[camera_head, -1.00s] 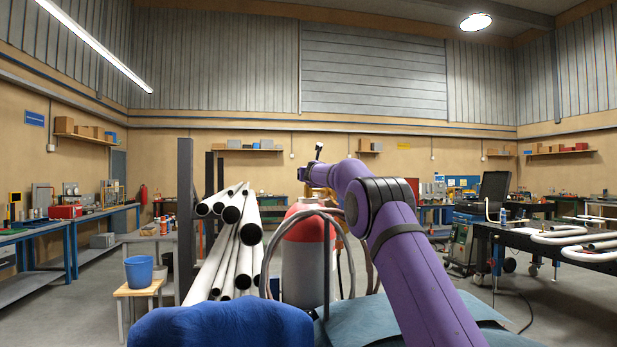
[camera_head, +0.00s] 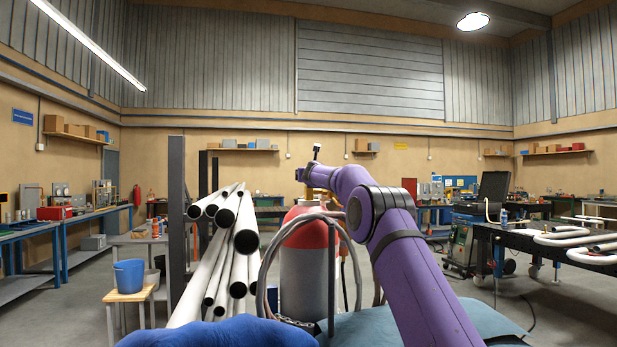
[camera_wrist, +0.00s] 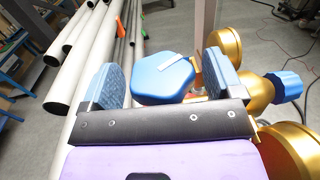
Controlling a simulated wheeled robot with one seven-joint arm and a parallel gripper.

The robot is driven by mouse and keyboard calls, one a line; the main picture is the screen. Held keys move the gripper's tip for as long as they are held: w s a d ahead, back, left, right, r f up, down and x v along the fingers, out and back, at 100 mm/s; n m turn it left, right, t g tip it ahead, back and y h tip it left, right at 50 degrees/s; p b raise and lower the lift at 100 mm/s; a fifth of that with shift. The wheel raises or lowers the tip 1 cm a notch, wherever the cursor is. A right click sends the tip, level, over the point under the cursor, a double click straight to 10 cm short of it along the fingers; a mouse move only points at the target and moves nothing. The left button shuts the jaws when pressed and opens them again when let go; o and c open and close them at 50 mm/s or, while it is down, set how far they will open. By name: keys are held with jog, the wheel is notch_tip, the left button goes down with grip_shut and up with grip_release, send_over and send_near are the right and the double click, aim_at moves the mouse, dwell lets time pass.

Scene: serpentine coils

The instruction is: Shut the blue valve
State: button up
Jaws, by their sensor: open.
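A blue lobed valve knob (camera_wrist: 162,78) with a small white mark sits between the fingers of my gripper (camera_wrist: 163,68) in the wrist view. The fingers are open, one on each side of the knob. A gap shows on the left; the right finger is close, and I cannot tell if it touches. A second, smaller blue knob (camera_wrist: 286,87) is on the brass fitting to the right, outside the fingers. In the head view my gripper (camera_head: 316,176) is at the brass top of a red and grey gas cylinder (camera_head: 305,265); the knob is hard to make out there.
A brass gauge (camera_wrist: 296,150) is close right of my gripper; another (camera_wrist: 226,42) is beyond it. White pipes (camera_head: 222,262) lie on a rack with a dark post (camera_head: 177,215) to the left. Hoses (camera_head: 268,265) loop beside the cylinder. A blue bucket (camera_head: 129,274) stands on a stool.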

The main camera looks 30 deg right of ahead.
jog(key=c, duration=0.9)
jog(key=shift+w+a+m+g+h, duration=0.15)
jog(key=shift+m+g+h, duration=0.55)
jog(key=shift+h, duration=0.5)
jog(key=shift+m+g+h, duration=1.1)
jog(key=shift+m+h, duration=0.4)
jog(key=shift+h, duration=0.2)
jog(key=o, duration=0.9)
jog(key=shift+r, duration=0.1)
